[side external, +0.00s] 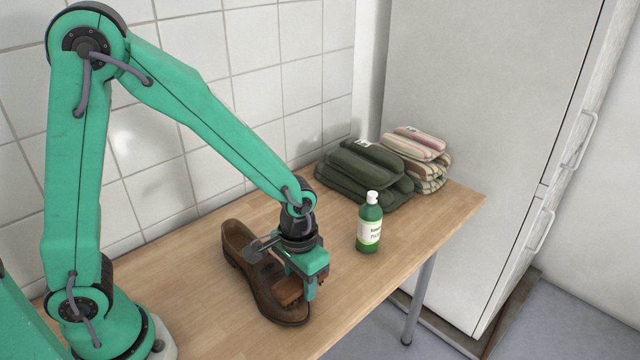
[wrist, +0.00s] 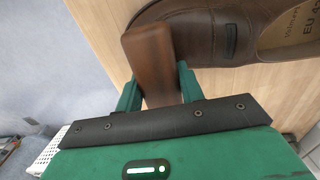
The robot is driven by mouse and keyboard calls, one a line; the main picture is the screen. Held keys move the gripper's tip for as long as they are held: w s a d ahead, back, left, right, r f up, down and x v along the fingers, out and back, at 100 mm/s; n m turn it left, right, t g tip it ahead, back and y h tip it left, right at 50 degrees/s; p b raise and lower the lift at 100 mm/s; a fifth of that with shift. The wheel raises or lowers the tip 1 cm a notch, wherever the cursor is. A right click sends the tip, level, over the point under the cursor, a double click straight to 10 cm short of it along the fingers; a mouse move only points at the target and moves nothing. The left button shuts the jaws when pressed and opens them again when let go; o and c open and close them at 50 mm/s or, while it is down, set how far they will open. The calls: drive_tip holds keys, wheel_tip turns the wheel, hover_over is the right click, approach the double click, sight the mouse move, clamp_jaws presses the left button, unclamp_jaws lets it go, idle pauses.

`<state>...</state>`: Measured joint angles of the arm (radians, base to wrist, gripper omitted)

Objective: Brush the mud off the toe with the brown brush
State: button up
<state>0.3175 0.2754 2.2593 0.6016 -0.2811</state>
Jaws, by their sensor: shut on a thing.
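A brown leather shoe (side external: 236,243) lies on the wooden table, its toe towards the table's front edge. In the wrist view the shoe (wrist: 205,30) runs along the top, with a dark patch on its upper; I cannot tell if that is mud. My gripper (side external: 300,290) is low over the toe end, shut on the brown brush (side external: 287,291). In the wrist view the brush (wrist: 148,60) stands between the two green fingers, its far end overlapping the toe. I cannot tell whether it touches the leather. The bristles are hidden.
A green bottle with a white cap (side external: 369,222) stands to the right of the shoe. Folded dark green towels (side external: 362,172) and striped towels (side external: 420,155) lie at the far end. The tiled wall (side external: 270,80) is behind. The table (side external: 215,335) is bare in front.

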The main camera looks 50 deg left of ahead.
sight(276, 292)
drive_tip(key=s, duration=0.3)
drive_tip(key=shift+s+a, duration=0.1)
drive_tip(key=shift+s, duration=0.15)
drive_tip(key=shift+s+f, duration=0.15)
drive_tip(key=shift+s, duration=0.95)
wheel_tip(276, 292, up, 8)
drive_tip(key=shift+w, duration=0.7)
drive_tip(key=w+a, duration=0.1)
drive_tip(key=w, duration=1)
drive_tip(key=shift+a+f, duration=0.15)
drive_tip(key=shift+f, duration=0.25)
drive_tip(key=shift+w, duration=0.15)
